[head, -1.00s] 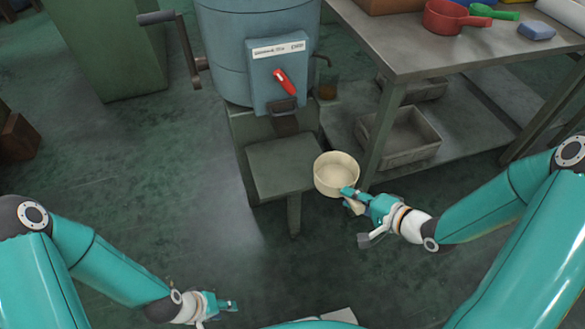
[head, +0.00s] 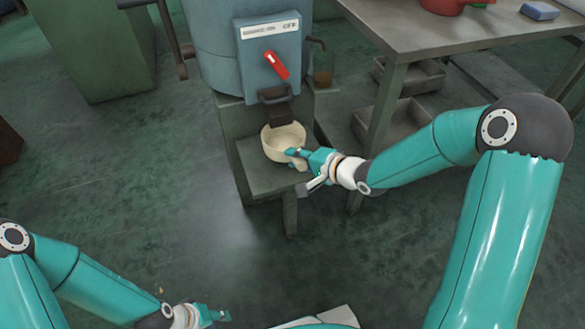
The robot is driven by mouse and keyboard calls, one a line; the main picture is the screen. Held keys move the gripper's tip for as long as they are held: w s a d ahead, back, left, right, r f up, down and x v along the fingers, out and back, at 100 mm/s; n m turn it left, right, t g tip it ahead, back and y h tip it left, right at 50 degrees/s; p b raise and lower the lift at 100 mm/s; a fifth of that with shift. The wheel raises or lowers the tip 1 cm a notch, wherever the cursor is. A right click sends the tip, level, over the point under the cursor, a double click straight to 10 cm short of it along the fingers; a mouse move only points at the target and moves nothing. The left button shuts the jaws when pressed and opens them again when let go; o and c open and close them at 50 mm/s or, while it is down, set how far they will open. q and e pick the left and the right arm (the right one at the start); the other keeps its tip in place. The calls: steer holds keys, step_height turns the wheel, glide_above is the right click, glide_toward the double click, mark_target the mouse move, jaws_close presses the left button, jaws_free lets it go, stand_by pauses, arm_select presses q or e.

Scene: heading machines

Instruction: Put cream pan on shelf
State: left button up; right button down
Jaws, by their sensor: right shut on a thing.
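The cream pan (head: 283,145) is round and upright, its opening facing up. It is over the small grey shelf (head: 262,180) on the front of the blue machine, just under the dark spout (head: 277,112). I cannot tell if its base touches the shelf. My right gripper (head: 297,156) is shut on the pan's handle at its right front side and hides part of it. My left gripper (head: 222,315) is low at the bottom of the view, away from the pan; its finger gap is not clear.
The blue machine (head: 215,55) has a red lever (head: 277,65) above the spout. A metal table (head: 400,30) stands at the right with a red pan (head: 450,5) and a blue block (head: 540,11). Grey bins (head: 395,125) sit under it.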

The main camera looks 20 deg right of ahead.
steer(key=shift+w+a, duration=0.25)
steer(key=shift+w, duration=0.1)
steer(key=shift+f, duration=0.2)
step_height(320, 180, down, 3)
steer(key=shift+f+b, duration=0.1)
steer(key=shift+b, duration=1.15)
steer(key=c, duration=0.9)
jaws_free()
steer(key=shift+c, duration=0.2)
